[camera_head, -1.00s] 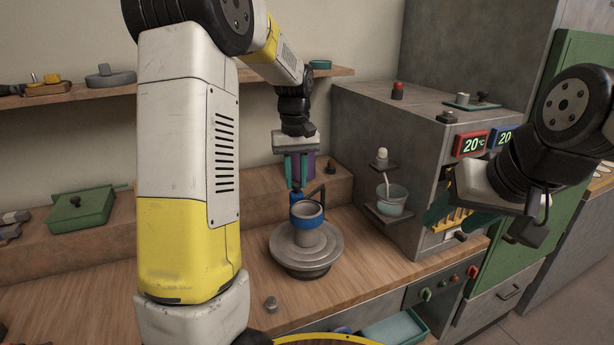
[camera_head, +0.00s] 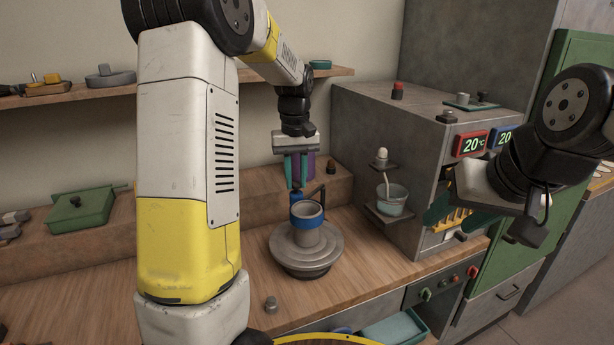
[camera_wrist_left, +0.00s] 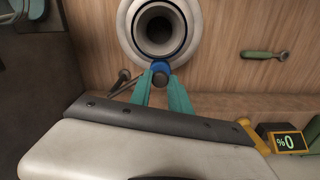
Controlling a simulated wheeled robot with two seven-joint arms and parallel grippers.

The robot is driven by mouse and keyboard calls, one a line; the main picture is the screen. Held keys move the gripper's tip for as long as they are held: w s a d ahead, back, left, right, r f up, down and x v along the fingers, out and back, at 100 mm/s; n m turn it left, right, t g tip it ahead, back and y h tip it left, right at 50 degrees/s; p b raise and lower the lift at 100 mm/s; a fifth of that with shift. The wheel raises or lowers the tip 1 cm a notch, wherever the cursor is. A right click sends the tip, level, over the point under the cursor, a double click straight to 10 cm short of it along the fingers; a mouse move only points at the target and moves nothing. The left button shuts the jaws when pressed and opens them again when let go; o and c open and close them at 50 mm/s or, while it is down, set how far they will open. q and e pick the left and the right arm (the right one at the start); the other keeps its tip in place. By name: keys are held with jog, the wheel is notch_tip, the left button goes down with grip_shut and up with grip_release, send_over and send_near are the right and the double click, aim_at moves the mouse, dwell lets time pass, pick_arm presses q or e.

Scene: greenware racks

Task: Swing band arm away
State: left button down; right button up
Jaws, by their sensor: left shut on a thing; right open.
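A grey pot (camera_head: 307,232) with a blue band (camera_head: 307,209) around its upper part stands on a round grey wheel (camera_head: 283,251). A dark bent arm (camera_head: 318,191) rises behind the pot; a dark bar (camera_wrist_left: 122,82) shows beside my fingers in the left wrist view. My left gripper (camera_head: 297,184) points down behind the pot, shut on a small blue piece (camera_head: 296,197) next to the rim. The blue piece also shows between the fingertips in the left wrist view (camera_wrist_left: 160,66). My right gripper (camera_head: 457,214) is open in front of the grey cabinet, apart from the pot.
A grey cabinet (camera_head: 395,115) with displays stands right of the wheel, with a cup (camera_head: 391,200) on its side bracket. A purple container (camera_head: 309,166) is behind my left gripper. A green box (camera_head: 80,210) sits at the left.

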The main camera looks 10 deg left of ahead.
pick_arm(q)
jog(key=shift+w+a, duration=0.1)
jog(key=shift+a, duration=0.05)
dwell(0.3)
jog(key=w+a+m, duration=0.5)
jog(key=a+m, duration=0.1)
jog(key=shift+m, duration=0.4)
jog(key=shift+r, duration=0.1)
dwell(0.3)
jog(key=c, duration=1.2)
grip_release()
notch_tip(320, 180, up, 8)
